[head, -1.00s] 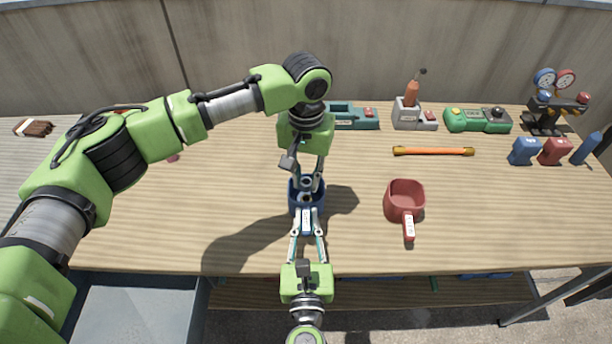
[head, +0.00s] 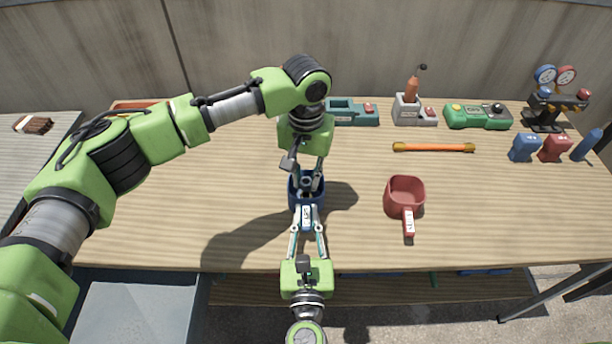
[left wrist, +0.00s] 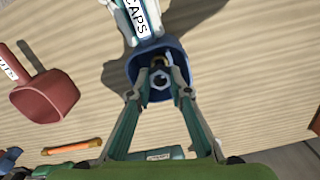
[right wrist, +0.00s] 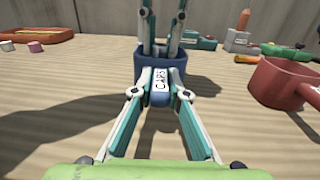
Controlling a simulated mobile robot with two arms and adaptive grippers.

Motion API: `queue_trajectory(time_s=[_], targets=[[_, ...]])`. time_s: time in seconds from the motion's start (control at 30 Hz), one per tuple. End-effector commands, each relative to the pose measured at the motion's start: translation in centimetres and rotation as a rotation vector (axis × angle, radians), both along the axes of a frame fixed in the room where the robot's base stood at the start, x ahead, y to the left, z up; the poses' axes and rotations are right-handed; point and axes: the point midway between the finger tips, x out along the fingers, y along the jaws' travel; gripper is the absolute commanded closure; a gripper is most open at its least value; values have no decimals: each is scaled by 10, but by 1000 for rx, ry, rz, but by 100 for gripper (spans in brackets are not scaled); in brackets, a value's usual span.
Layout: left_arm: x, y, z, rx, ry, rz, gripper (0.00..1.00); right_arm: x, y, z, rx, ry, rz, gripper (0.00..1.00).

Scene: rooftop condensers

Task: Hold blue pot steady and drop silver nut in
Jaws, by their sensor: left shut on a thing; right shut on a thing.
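The blue pot (head: 319,193) stands on the wooden table in the middle of the head view, and its handle is labelled CAPS (right wrist: 158,89). My right gripper (head: 307,214) is shut on that handle from the near side. My left gripper (head: 306,184) points down from above into the pot's mouth. In the left wrist view the left fingertips (left wrist: 160,82) are shut on the silver nut (left wrist: 160,79), a hexagonal ring, within the pot's rim (left wrist: 133,70). Whether the nut touches the pot's floor cannot be told.
A red pot (head: 405,190) stands to the right, its handle toward me. An orange bar (head: 433,147) lies behind it. A teal holder (head: 352,112), a grey holder (head: 415,110), a green box (head: 478,116) and gauges (head: 555,77) line the back. The front right of the table is clear.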

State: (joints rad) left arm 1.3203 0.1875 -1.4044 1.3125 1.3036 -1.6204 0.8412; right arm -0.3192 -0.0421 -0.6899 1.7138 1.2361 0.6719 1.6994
Motion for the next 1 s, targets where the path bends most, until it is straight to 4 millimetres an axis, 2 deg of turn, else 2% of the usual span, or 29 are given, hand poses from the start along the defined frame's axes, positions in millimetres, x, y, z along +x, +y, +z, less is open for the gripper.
queue_trajectory(time_s=[0.4,0.93,0.97,1.0], targets=[[0,0,-11,-1,0,1,100,0,0,1,0,-1,0,99],[0,0,-15,-1,1,1,100,0,0,1,0,-1,0,99],[0,0,-15,-1,0,1,79,0,0,1,0,-1,0,99],[0,0,-15,0,0,0,68,0,0,1,0,-1,0,99]])
